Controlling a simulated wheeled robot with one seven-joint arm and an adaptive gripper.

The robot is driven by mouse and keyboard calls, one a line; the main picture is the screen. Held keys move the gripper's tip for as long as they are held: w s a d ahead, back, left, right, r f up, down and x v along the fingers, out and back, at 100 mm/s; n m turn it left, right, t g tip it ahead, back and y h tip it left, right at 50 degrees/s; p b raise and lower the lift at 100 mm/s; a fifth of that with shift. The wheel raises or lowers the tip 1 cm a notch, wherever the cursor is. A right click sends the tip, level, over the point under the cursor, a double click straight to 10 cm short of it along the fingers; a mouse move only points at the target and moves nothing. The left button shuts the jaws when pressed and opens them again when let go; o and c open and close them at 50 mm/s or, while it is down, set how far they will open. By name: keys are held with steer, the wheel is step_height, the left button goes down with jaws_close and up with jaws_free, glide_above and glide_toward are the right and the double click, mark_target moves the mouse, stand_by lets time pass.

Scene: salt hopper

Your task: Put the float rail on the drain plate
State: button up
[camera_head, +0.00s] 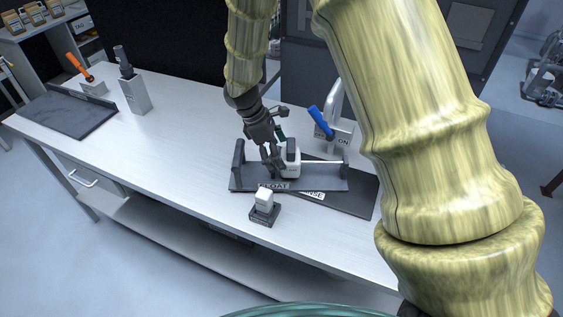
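The float rail (245,181) is a dark tray with an upright at each end, a pale rod between them and lettering on its front edge that looks like "FLOAT". A white block with a dark top (291,160) sits on the rod. My gripper (272,163) points down at the rail, just left of the white block. Whether its fingers grip anything is unclear.
A small white block on a dark base (265,204) stands in front of the rail. A blue-handled tap unit (333,130) stands behind it. At left are a dark slab (66,115), a grey post block (134,94) and an orange-handled item (92,86). The bench middle-left is clear.

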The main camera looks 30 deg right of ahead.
steer(key=b+v, duration=0.1)
steer(key=v, duration=0.6)
steer(key=shift+r+b, duration=0.15)
steer(key=shift+b, duration=0.15)
